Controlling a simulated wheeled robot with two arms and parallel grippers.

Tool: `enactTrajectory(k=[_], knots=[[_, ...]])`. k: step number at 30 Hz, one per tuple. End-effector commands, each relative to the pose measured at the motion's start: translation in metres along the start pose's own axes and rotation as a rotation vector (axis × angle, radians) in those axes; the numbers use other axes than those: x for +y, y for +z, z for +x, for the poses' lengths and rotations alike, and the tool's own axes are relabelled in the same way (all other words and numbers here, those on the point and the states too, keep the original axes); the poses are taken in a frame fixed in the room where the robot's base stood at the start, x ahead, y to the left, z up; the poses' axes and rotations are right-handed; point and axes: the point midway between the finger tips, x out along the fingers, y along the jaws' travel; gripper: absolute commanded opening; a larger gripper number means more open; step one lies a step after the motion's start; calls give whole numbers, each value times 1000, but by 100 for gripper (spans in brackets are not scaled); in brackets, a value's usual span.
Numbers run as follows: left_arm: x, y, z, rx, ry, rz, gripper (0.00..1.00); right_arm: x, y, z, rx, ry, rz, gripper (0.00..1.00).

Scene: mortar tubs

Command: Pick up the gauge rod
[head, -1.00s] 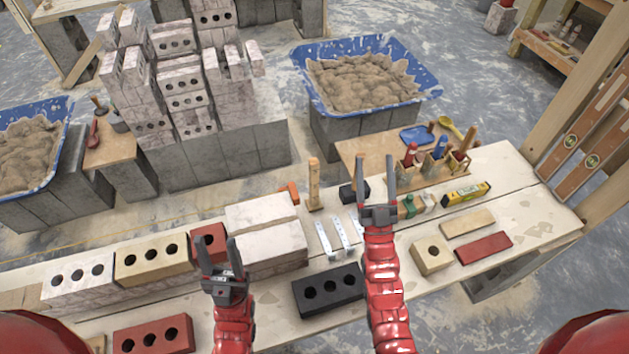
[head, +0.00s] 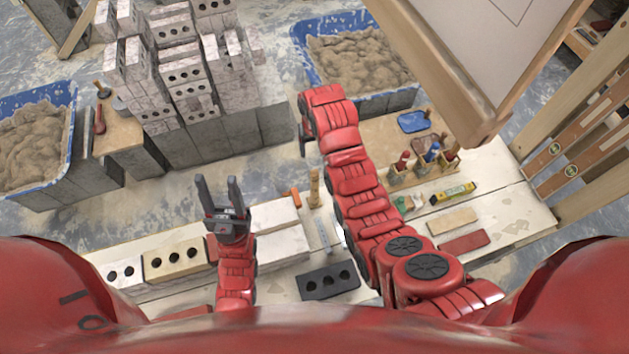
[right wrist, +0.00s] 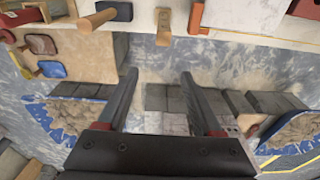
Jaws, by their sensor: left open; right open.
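An upright wooden piece (head: 314,187), which looks like the gauge rod, stands at the far edge of the bench in the head view. It also shows at the top of the right wrist view (right wrist: 163,24). My right gripper (right wrist: 158,75) is open and empty in that view, apart from the rod, with floor and blocks between its fingers. In the head view the right arm reaches past the rod's right side, and its gripper is largely hidden. My left gripper (head: 218,182) is open and empty above the bench, left of the rod.
An orange piece (head: 295,197) stands close left of the rod. A dark holed brick (head: 327,281) is on the near bench. Mortar tubs (head: 298,32) and stacked bricks (head: 183,75) stand beyond. A large board (head: 455,90) hangs at upper right.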

Motion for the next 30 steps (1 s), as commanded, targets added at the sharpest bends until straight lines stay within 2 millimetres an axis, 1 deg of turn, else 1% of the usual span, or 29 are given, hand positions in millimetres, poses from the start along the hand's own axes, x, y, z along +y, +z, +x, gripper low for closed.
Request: enactTrajectory(k=[1, 3, 5, 7, 11, 18, 24, 25, 26, 27, 30], knots=[[0, -1, 8, -1, 0, 0, 50, -4, 6, -13, -41, -1, -6, 68], [0, -2, 9, -1, 0, 0, 50, -6, 15, -18, -91, -1, -12, 68], [0, -1, 7, -1, 0, 0, 50, -7, 19, -19, -112, -1, -14, 68], [0, 0, 1, 0, 0, 0, 50, -8, 22, -13, -123, -1, -15, 68], [1, 3, -19, -1, 0, 0, 50, -8, 24, 6, -123, -1, -14, 68], [3, 11, -65, -1, 0, 0, 50, -8, 29, 53, -120, -1, -14, 68], [5, 17, -100, 0, 0, 0, 50, -8, 33, 88, -118, -2, -14, 68], [5, 16, -93, -1, 0, 0, 50, -8, 33, 87, -120, -2, -15, 68], [4, 15, -90, -1, 0, 0, 50, -8, 34, 90, -121, -2, -15, 68], [4, 15, -90, 0, 0, 0, 50, -8, 35, 95, -122, -2, -14, 68], [4, 15, -88, 0, 0, 0, 50, -7, 35, 101, -121, -2, -14, 68]])
